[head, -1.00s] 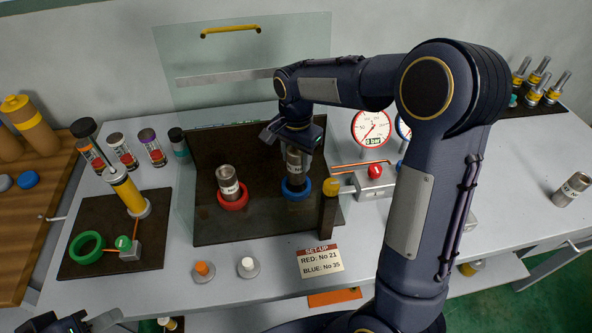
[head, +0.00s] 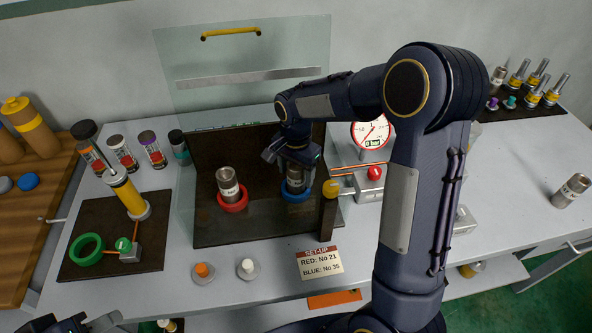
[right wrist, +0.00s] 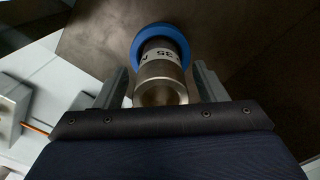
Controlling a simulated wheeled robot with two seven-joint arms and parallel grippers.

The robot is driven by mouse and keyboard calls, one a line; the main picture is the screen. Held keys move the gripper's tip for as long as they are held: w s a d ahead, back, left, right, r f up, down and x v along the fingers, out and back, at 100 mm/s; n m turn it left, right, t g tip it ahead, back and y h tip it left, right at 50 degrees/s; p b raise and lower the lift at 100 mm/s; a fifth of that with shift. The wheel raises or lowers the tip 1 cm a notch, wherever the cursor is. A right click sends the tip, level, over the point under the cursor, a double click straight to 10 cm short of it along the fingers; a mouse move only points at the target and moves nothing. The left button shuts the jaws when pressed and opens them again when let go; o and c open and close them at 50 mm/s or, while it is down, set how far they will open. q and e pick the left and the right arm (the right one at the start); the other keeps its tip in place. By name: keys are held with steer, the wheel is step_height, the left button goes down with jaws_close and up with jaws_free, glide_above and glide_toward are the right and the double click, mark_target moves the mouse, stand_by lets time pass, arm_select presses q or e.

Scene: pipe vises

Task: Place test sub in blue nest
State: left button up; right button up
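The test sub, a metal cylinder (head: 294,178) with a white label band, stands in the blue ring nest (head: 297,196). In the right wrist view the sub (right wrist: 161,80) sits inside the blue ring (right wrist: 183,43), and its label shows 35. My right gripper (head: 293,160) is over the sub. In the wrist view its fingers (right wrist: 162,86) stand either side of the sub with a gap on each side, so it is open. Another sub (head: 228,185) stands in the red nest (head: 233,205). My left gripper (head: 85,324) is partly in view at the bottom left; its fingers are unclear.
A raised clear shield (head: 240,75) with a yellow handle stands behind the nests. A valve block with a red knob (head: 375,173) and a gauge (head: 371,131) are close on the right. A set-up card (head: 321,262) and two capped plugs (head: 203,270) lie in front.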

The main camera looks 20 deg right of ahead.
step_height(320, 180, up, 12)
steer(key=shift+r, duration=0.15)
stand_by(0.6)
stand_by(0.4)
